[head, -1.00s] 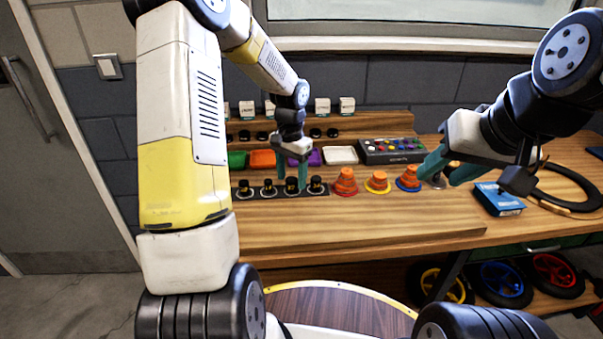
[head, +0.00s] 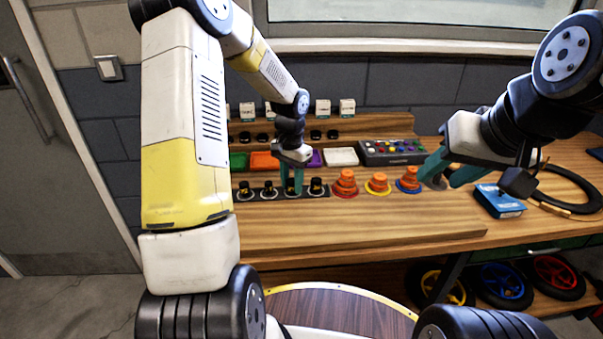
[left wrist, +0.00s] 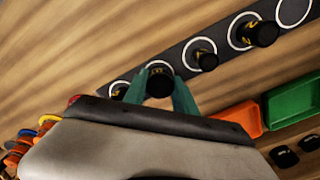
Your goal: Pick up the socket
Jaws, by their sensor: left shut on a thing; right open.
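Several black sockets with yellow markings stand in a row on a dark strip, each by a white ring; one (head: 316,188) is at the right end. My left gripper (head: 291,189) is down at the row, shut on the third socket from the left. In the left wrist view that socket (left wrist: 160,83) sits between the green fingertips (left wrist: 160,88), and neighbouring sockets (left wrist: 205,60) stand clear of them. I cannot tell whether the held socket touches the strip. My right gripper (head: 438,178) is open, beside the blue-based orange cone stack (head: 409,180).
Orange cone stacks (head: 345,184) stand right of the strip. Behind are coloured trays, including an orange one (head: 263,161), and a grey box with coloured knobs (head: 392,151). The bench front (head: 370,228) is clear.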

